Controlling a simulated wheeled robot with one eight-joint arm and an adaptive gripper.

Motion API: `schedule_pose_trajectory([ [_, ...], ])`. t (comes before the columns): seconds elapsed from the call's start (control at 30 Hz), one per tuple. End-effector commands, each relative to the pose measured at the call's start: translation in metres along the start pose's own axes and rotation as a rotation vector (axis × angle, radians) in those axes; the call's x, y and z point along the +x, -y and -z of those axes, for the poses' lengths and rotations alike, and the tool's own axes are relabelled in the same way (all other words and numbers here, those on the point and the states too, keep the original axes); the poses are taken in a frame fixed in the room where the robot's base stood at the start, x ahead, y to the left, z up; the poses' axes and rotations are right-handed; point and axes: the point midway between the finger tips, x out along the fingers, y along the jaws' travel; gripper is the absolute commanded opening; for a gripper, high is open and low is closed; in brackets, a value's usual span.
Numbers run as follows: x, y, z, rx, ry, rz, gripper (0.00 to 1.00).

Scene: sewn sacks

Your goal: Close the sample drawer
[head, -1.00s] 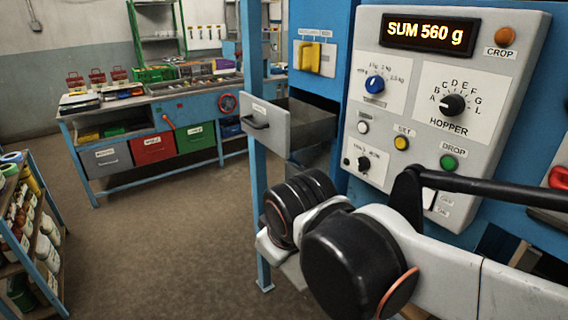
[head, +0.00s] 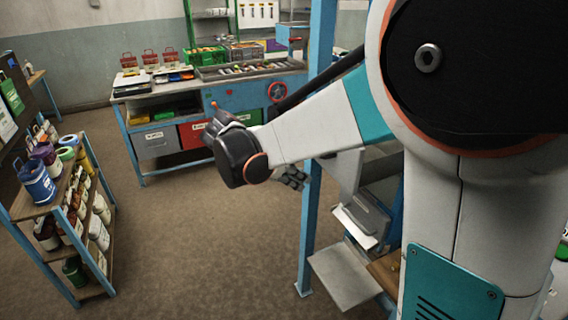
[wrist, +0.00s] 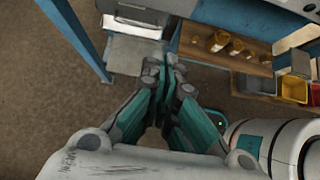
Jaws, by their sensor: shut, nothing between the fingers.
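A light grey panel (head: 347,172) shows just below my forearm, beside the blue post, in the head view. It looks like part of the sample drawer's front, but my arm covers most of that area. I cannot tell how far out the drawer stands. My gripper (head: 292,178) is partly hidden behind my wrist, left of that panel. In the wrist view my gripper (wrist: 165,64) has its grey and teal fingers together and empty. They point over a flat grey plate (wrist: 135,52). I cannot tell any contact with the drawer.
A blue post (head: 311,225) stands close by the gripper. A grey chute-like part (head: 366,220) is above the plate, right of the post. A workbench (head: 240,98) is behind. A bottle shelf (head: 40,215) stands at left. The floor between is clear.

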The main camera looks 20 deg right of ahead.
Motion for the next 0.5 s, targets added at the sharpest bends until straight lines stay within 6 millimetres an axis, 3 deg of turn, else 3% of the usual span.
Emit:
schedule_pose_trajectory([
  [0.17, 0.018, 0.0, 0.0, -0.007, 0.005, 0.005, 0.0],
  [0.5, 0.083, 0.0, 0.0, -0.005, 0.004, 0.005, 0.0],
])
